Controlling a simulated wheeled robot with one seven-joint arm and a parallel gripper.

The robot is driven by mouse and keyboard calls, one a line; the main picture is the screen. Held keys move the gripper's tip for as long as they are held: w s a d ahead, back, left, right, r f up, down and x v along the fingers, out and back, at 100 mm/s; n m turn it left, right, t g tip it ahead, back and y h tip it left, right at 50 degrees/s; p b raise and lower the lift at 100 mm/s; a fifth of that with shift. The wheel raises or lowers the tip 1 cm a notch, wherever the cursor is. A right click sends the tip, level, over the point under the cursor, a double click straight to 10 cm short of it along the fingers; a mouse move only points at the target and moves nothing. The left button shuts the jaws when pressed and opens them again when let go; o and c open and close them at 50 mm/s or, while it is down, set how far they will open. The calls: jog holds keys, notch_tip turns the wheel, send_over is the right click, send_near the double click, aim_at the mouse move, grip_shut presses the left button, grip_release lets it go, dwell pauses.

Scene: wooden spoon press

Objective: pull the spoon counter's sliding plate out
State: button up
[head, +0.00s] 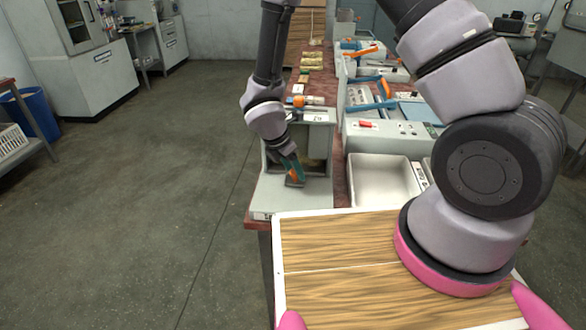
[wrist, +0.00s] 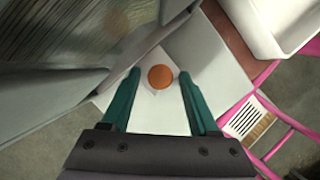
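The spoon counter (head: 315,118) is a pale grey housing with an opening at its front, standing on the bench's near left end. A round orange knob (wrist: 161,77) shows in the wrist view on a light plate (wrist: 155,115), which looks like the sliding plate. In the head view the knob (head: 294,175) is small and partly covered by my fingers. My gripper (head: 293,167) is open at the front of the counter. Its two teal fingers (wrist: 160,74) stand on either side of the knob, with a visible gap on each side. I cannot tell how far down they reach.
A white empty tray (head: 383,180) lies right of the counter. Grey machines with blue and orange handles (head: 375,92) line the bench behind it. A wooden-topped board (head: 340,285) lies nearest me. The floor (head: 150,210) at left is clear.

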grip_shut()
dwell(1.2)
